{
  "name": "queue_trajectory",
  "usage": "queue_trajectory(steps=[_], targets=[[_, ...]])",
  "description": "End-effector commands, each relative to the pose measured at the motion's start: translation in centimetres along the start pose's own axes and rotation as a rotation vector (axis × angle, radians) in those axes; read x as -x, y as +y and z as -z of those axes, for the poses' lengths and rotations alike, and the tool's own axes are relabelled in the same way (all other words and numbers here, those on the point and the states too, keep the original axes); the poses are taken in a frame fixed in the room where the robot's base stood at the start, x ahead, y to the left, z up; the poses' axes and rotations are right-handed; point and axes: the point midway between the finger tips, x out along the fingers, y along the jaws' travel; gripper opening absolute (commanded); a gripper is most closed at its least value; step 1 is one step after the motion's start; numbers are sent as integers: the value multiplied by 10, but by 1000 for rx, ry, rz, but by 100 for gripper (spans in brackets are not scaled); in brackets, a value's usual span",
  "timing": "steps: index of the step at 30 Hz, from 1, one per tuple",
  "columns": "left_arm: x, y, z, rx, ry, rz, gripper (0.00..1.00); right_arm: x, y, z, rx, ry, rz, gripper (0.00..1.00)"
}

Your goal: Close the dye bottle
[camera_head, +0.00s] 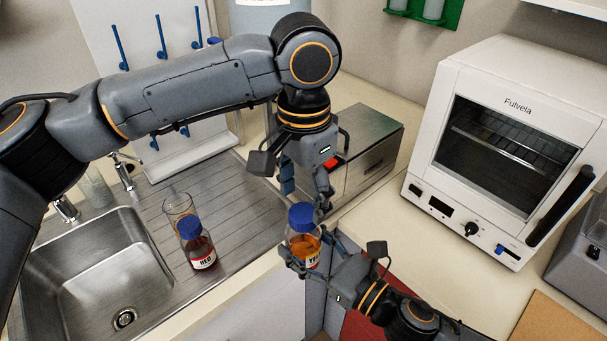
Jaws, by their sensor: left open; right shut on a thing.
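The dye bottle (299,242) holds orange liquid and has a partly hidden label that seems to start with "YE". A blue cap (301,215) sits on its mouth; I cannot tell whether it is screwed tight. My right gripper (312,252) is shut around the bottle's body and holds it near upright in front of the counter edge. My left gripper (306,190) is open and points down just above the cap, with a finger toward each side. I cannot tell whether a finger touches the cap.
A metal box (372,140) is behind my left gripper. A white oven (512,150) stands right. Counter before the oven is clear.

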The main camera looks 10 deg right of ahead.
Motion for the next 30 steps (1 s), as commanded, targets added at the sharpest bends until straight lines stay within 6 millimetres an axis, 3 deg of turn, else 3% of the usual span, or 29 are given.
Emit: queue_trajectory(steps=[7,18,20,27,30], targets=[[-30,0,0,0,0,0,61,0,0,-1,1,-3,-1,0],[-36,0,0,0,2,0,61,0,0,-1,1,-2,-1,0],[-36,0,0,0,1,0,53,0,0,-1,1,-3,-1,0],[-35,0,0,-1,1,0,5,0,0,-1,1,-3,-1,0],[-35,0,0,-5,1,0,5,0,0,-1,1,-3,-1,0]])
